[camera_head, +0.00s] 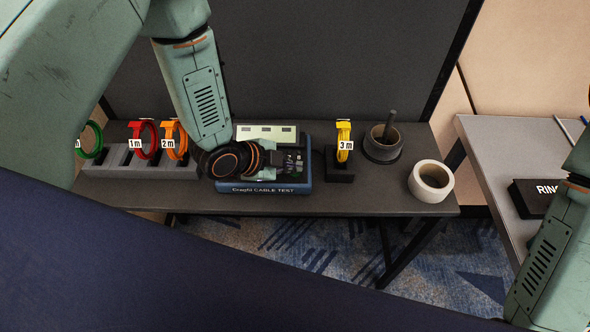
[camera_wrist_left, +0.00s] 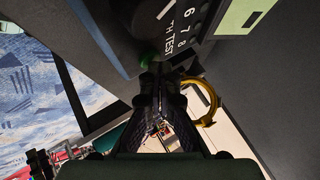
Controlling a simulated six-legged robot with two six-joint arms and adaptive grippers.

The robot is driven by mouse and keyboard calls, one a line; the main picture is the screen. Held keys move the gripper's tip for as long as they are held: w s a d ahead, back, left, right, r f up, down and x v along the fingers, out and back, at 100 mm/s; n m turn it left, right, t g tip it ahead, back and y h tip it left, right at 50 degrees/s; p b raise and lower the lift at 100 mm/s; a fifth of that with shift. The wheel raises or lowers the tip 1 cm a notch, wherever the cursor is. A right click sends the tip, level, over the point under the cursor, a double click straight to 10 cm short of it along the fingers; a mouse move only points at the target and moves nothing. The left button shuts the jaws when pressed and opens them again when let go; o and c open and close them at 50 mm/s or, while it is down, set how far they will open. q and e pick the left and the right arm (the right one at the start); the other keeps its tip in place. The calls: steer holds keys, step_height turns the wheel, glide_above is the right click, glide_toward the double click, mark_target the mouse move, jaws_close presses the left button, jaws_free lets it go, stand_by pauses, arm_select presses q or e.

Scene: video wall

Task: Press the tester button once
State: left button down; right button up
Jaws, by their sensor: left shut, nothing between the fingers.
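The button is hidden behind my gripper in the head view. My right gripper is out of view.
A yellow cable coil (camera_head: 344,144) labelled 3 m hangs on a stand right of the tester. A grey rack (camera_head: 110,165) with red, orange and green coils stands left. A dark pot (camera_head: 383,146) and a white tape roll (camera_head: 431,181) are at the right end.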

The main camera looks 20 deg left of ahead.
arm_select(q)
steer(key=shift+f, duration=0.15)
stand_by(0.4)
steer(key=shift+r+p, duration=0.65)
steer(key=shift+r, duration=0.2)
step_height(320, 180, up, 5)
steer(key=p, duration=0.4)
stand_by(0.6)
